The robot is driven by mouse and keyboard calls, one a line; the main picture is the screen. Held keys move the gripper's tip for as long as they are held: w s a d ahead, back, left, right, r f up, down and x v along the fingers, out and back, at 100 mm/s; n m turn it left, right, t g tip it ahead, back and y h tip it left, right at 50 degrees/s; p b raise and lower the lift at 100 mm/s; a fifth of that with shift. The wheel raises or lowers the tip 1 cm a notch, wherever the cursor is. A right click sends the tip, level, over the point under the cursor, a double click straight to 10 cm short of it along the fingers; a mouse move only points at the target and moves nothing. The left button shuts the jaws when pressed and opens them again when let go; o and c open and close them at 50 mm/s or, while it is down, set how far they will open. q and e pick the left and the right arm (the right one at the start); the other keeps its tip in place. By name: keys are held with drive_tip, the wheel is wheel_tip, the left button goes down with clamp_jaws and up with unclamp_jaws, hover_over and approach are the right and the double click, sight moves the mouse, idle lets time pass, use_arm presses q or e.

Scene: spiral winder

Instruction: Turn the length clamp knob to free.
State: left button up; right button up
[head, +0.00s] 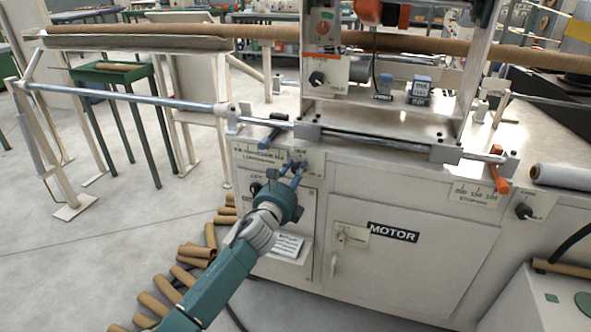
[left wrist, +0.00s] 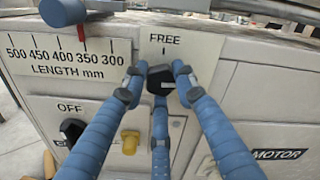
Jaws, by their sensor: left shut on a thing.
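The length clamp knob is black and sits under the FREE mark on a pale panel (left wrist: 185,48) at the front of the cabinet. In the left wrist view, the knob (left wrist: 160,76) shows between the three blue fingers of my left gripper (left wrist: 158,84). The fingers are closed around it, and their tips hide its sides. I cannot tell exactly where its pointer is. In the head view, my left gripper (head: 292,170) reaches up to the cabinet's front and the knob is hidden by the fingers. My right gripper is not in view.
A LENGTH mm scale (left wrist: 68,58) lies left of the knob, with a blue-handled stop (head: 270,137) above. An OFF switch (left wrist: 72,130) and a yellow button (left wrist: 130,142) are below. Cardboard tubes (head: 195,250) lie on the floor. A MOTOR door (head: 394,231) is to the right.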

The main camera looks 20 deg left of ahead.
use_arm(q)
drive_tip(key=n, duration=0.2)
drive_tip(key=r+n, duration=0.1)
drive_tip(key=n, duration=0.1)
drive_tip(key=shift+w+a+n+p, duration=0.1)
drive_tip(key=shift+a+n+p, duration=0.05)
drive_tip(key=shift+n+p, duration=0.2)
drive_tip(key=n+p, duration=0.1)
drive_tip(key=n, duration=0.3)
drive_tip(key=shift+n, duration=0.25)
drive_tip(key=shift+c, duration=0.2)
drive_tip(key=n+p, duration=0.1)
drive_tip(key=n, duration=0.3)
drive_tip(key=shift+a+f, duration=0.1)
drive_tip(key=shift+f, duration=0.05)
drive_tip(key=shift+f+n+p, duration=0.25)
drive_tip(key=shift+n+p, duration=0.1)
drive_tip(key=shift+n, duration=1.25)
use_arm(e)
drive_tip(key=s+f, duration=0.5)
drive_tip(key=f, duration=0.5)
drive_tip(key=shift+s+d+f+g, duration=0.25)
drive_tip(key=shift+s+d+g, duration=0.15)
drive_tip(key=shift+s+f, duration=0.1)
use_arm(q)
drive_tip(key=shift+f, duration=0.1)
drive_tip(key=o, duration=0.9)
drive_tip(key=shift+o, duration=1.2)
drive_tip(key=shift+a+f, duration=0.1)
drive_tip(key=shift+a, duration=0.1)
